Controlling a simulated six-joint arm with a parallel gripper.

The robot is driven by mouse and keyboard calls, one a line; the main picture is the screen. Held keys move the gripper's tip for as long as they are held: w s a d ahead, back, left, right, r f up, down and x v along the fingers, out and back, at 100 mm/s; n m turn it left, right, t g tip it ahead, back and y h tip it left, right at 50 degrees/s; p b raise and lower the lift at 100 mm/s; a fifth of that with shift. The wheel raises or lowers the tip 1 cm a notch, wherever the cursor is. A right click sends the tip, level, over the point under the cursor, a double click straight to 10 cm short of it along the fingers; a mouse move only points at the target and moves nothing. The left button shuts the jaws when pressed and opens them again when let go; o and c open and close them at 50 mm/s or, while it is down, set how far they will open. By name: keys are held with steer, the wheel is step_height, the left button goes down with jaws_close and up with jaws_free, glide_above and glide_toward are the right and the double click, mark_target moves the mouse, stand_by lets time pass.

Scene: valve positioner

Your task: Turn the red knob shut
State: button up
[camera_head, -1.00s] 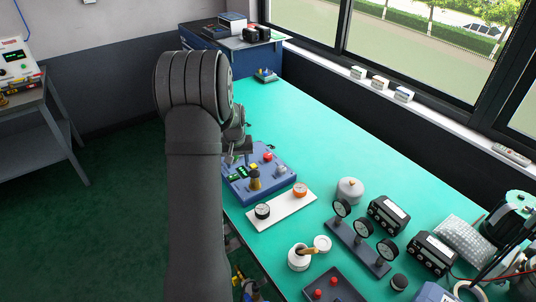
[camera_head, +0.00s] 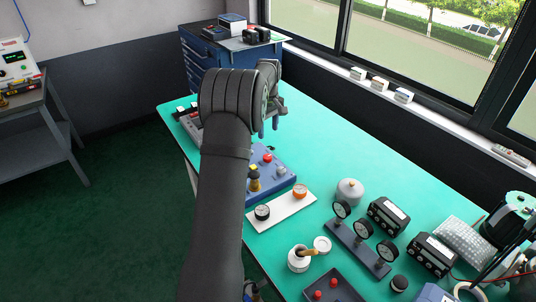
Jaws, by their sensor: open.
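A red knob (camera_head: 268,158) sits on top of a blue box (camera_head: 276,182) on the green table. The same box carries a yellow-and-black knob (camera_head: 254,180), a small yellow piece and a pale grey knob (camera_head: 281,170). My arm hides the box's left part. My gripper (camera_head: 269,128) is open, pointing down, just beyond and above the red knob in the picture. It is apart from the knob, and its fingers are partly hidden by my wrist.
A white plate (camera_head: 281,211) with a dark gauge and an orange one lies in front of the box. Gauges on a stand (camera_head: 355,243), black meters and a jar (camera_head: 299,258) stand to the right. A grey device (camera_head: 190,122) is at the table's far left. The table's far middle is clear.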

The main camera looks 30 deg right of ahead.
mark_target(268, 156)
step_height(268, 156, down, 12)
steer(key=shift+f, duration=0.1)
stand_by(0.4)
steer(key=c, duration=1)
